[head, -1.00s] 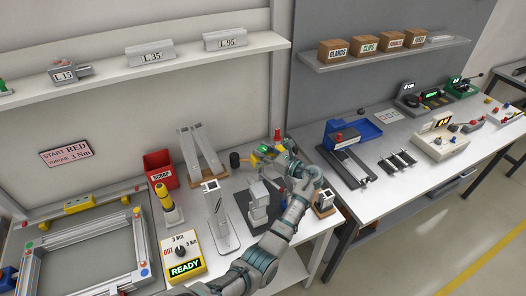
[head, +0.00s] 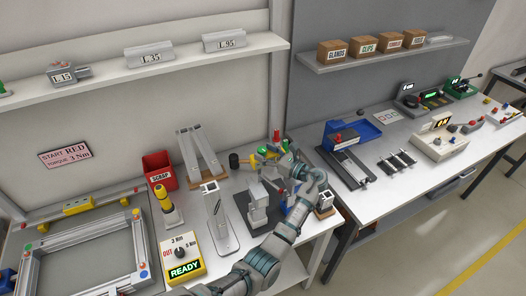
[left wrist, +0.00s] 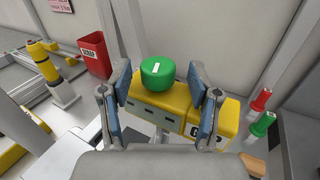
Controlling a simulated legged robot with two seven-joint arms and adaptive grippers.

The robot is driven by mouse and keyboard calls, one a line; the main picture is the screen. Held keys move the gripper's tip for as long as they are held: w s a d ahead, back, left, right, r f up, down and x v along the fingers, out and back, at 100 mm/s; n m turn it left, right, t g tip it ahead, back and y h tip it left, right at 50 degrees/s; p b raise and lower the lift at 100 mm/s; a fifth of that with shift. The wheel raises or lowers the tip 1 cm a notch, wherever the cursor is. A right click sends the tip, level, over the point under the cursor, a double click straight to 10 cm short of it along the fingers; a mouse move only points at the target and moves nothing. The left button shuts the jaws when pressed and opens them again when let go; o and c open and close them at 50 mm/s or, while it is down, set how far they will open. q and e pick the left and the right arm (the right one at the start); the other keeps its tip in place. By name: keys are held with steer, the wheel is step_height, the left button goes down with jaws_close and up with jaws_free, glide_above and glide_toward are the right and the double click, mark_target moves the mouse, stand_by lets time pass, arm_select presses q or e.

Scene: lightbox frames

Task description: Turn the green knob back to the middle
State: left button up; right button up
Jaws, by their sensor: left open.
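The green knob (left wrist: 158,73) is a round cap with a white pointer mark on its top, seen in the left wrist view. The mark runs nearly straight away from the camera, leaning slightly right. The knob sits on a yellow box (left wrist: 168,112) with dark slots along its front. My left gripper (left wrist: 159,80) is open, with one blue-padded finger on each side of the knob and a visible gap at both sides. In the head view my left gripper (head: 283,165) is over the yellow box and largely hides the knob. My right gripper is not in view.
A red scrap bin (head: 159,169) and a yellow-topped tool (head: 167,204) stand left of the gripper. A grey stand (head: 259,203) is close in front. Red and green capped posts (left wrist: 262,99) stand right of the box. The wall is close behind.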

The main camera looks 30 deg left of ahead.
arm_select(q)
steer(key=d, duration=0.3)
steer(key=s+d, duration=0.1)
steer(key=d, duration=0.6)
steer(key=shift+s+d, duration=0.15)
steer(key=shift+d, duration=0.1)
